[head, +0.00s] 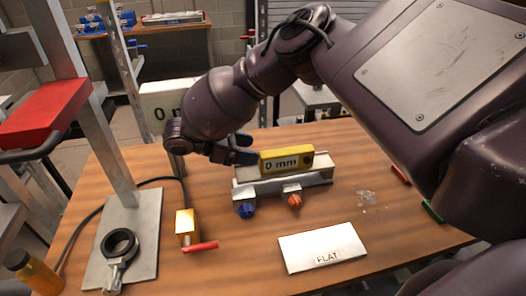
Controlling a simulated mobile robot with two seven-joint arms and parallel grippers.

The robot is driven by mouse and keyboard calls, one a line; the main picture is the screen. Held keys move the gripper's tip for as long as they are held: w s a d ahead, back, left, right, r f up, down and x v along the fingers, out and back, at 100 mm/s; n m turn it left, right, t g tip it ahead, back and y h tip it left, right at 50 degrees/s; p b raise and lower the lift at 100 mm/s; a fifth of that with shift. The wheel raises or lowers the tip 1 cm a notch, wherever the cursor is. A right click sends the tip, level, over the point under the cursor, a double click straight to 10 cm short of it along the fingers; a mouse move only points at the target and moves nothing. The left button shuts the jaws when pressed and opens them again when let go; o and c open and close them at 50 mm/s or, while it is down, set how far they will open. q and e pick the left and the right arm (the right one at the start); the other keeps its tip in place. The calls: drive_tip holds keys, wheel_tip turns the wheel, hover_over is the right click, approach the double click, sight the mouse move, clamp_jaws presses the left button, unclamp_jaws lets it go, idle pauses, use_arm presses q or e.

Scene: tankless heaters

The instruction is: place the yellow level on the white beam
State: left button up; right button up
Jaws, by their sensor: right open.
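The yellow level (287,161), marked "0 mm", stands upright on the white beam (250,173), near the middle of the table. The beam lies on a metal block with a blue knob (245,210) and a red knob (295,201) at its front. My right gripper (245,150) is at the left end of the level, with its dark fingers open; I cannot tell whether a finger touches the level. My left gripper is not in view.
A white plate marked "FLAT" (322,247) lies at the front. A yellow block with a red lever (187,227) and a metal stand (131,235) with a black ring are at left. Small red and green pieces lie at right. The table's (225,262) front middle is clear.

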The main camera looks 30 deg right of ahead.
drive_tip(key=v, duration=0.5)
drive_tip(key=shift+a+r, duration=0.2)
drive_tip(key=shift+a, duration=0.15)
